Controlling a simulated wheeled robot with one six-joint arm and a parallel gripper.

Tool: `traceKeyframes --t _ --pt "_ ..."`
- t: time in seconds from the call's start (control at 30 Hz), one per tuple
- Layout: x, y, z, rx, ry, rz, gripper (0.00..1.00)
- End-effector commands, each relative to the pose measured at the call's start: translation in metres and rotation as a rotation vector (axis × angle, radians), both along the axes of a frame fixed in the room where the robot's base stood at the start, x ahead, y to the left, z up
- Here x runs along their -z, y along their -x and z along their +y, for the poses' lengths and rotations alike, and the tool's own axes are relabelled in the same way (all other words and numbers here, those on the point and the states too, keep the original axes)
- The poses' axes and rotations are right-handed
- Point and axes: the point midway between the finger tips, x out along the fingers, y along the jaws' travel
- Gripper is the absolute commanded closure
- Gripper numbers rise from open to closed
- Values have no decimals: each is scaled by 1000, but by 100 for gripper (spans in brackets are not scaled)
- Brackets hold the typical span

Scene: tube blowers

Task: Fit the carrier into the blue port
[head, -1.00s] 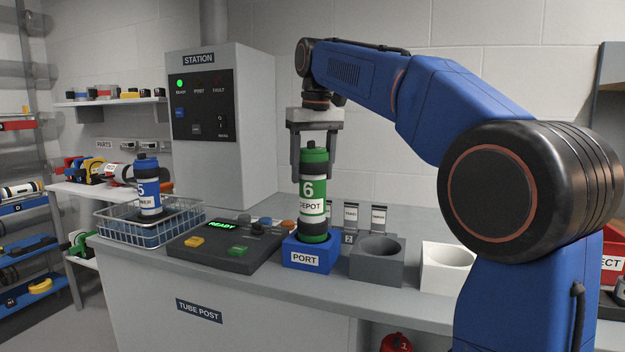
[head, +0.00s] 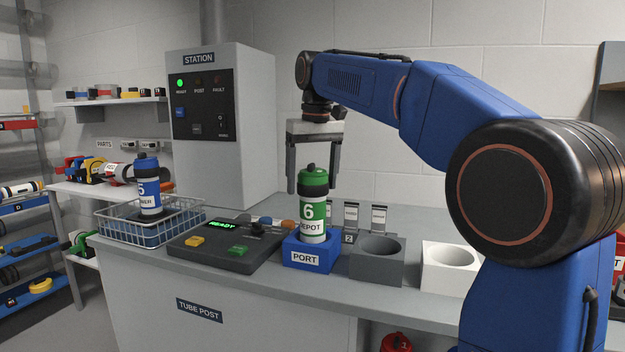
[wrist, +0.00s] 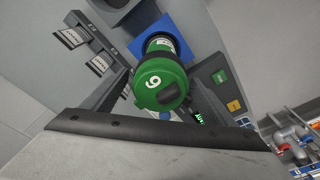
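The green and white carrier (head: 313,208), marked 6 and DEPOT, stands upright in the blue port (head: 310,258). Its lower end is hidden inside the port. The port carries a PORT label on its front. My gripper (head: 312,187) is open, with its fingers on either side of the carrier's green cap and small gaps showing. In the wrist view the carrier's cap (wrist: 160,82) is seen from above, with the blue port (wrist: 150,35) behind it.
A grey holder (head: 376,262) and a white holder (head: 449,270) stand empty to the right. The control panel (head: 225,245) with its lit READY display is close on the left. A wire basket (head: 150,232) with a blue carrier (head: 149,188) is farther left.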

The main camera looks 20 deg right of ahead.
Motion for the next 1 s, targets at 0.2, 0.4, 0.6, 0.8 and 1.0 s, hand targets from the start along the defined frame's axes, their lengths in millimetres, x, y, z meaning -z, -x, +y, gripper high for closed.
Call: traceKeyframes --t 0.2,0.4,0.6,0.8,1.0 --pt "-6 0 0 0 0 0 21" --pt "-37 3 -1 0 0 -2 21" --pt "-75 8 -1 0 0 -2 21" --pt "-105 11 -2 0 0 -2 21" --pt "-120 13 -2 0 0 0 21"
